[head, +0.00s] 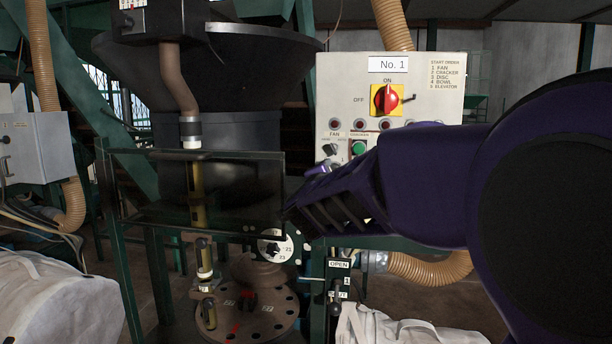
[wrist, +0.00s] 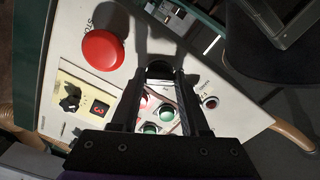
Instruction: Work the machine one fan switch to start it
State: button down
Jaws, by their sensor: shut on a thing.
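The machine one control box (head: 345,85) is a cream panel marked "No. 1" in the head view. Its fan switch (head: 331,149) is a small dark and silver knob under the "FAN" label at the lower left. My purple gripper (head: 322,172) reaches in from the right, and its fingers end at this lower left part of the panel. In the wrist view, my gripper (wrist: 160,75) has its two fingers close on either side of a dark round knob (wrist: 160,69), which appears to be the fan switch. The knob's pointer direction is hidden.
A red and yellow main switch (head: 387,99) sits above, and a green button (head: 358,147) beside the fan switch. The wrist view shows a large red button (wrist: 103,50) left of the fingers. A dark transparent guard (head: 210,190) stands left of my gripper. My arm hides the panel's lower right.

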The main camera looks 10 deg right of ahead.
jog(key=shift+f+m+b, duration=0.15)
jog(key=shift+m+b, duration=1.05)
jog(key=shift+b, duration=0.05)
jog(key=m+b, duration=0.3)
jog(key=shift+m, duration=0.3)
jog(key=m+b, duration=0.2)
jog(key=m, duration=0.1)
jog(key=shift+r+m+b, duration=0.2)
jog(key=shift+m+b, duration=0.65)
jog(key=shift+m, duration=0.45)
jog(key=shift+c, duration=2)
grip_release()
